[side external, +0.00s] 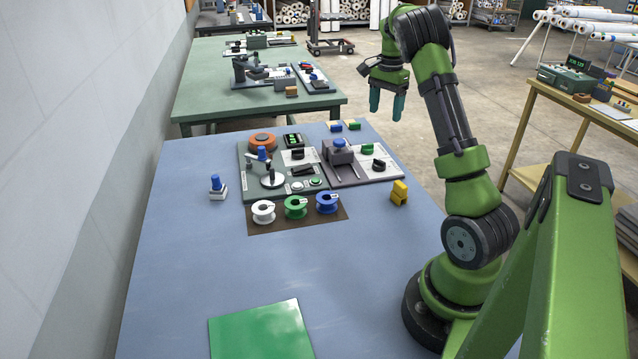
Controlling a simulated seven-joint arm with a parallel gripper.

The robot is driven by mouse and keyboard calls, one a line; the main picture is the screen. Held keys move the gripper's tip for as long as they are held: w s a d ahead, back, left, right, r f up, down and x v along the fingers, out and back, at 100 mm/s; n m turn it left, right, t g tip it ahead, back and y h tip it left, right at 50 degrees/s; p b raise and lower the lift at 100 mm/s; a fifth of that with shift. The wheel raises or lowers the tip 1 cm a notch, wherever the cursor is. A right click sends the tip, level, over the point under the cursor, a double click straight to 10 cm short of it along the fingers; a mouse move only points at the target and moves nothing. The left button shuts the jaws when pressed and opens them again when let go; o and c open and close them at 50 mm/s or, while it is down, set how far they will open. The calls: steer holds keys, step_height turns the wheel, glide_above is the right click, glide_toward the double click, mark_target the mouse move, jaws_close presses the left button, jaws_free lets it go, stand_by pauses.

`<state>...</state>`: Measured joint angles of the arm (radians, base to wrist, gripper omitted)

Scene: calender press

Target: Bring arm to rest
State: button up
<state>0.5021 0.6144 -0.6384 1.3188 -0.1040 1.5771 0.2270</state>
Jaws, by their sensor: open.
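My gripper (387,105) hangs at the end of my green and black arm, in the upper middle of the side external view. Its two teal fingers point down and stand apart, open, with nothing between them. It appears above and beyond the far right part of the blue table (190,275), clear of everything on it. My arm is raised, and its base stands at the table's right side.
A control panel (250,180) and a grey panel with a press-like block (339,153) stand mid-table. White (263,212), green (296,207) and blue (327,202) spools sit on a brown mat (260,230). Yellow blocks (399,192) lie right. A green sheet (262,332) lies in front.

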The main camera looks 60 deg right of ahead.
steer(key=shift+r, duration=0.55)
steer(key=w+a+r+n+t, duration=0.15)
steer(key=a+n, duration=0.35)
steer(key=a, duration=0.7)
steer(key=a+r+n+t, duration=0.1)
steer(key=a+n+t, duration=0.3)
steer(key=a, duration=0.9)
steer(key=s+a+r+n+t+y, duration=0.1)
steer(key=s+a+n, duration=0.3)
steer(key=a, duration=0.4)
steer(key=s+a+r+n+y, duration=0.1)
steer(key=s+a+n, duration=0.3)
steer(key=a, duration=0.4)
steer(key=shift+a+r+t, duration=0.35)
steer(key=shift+r, duration=0.3)
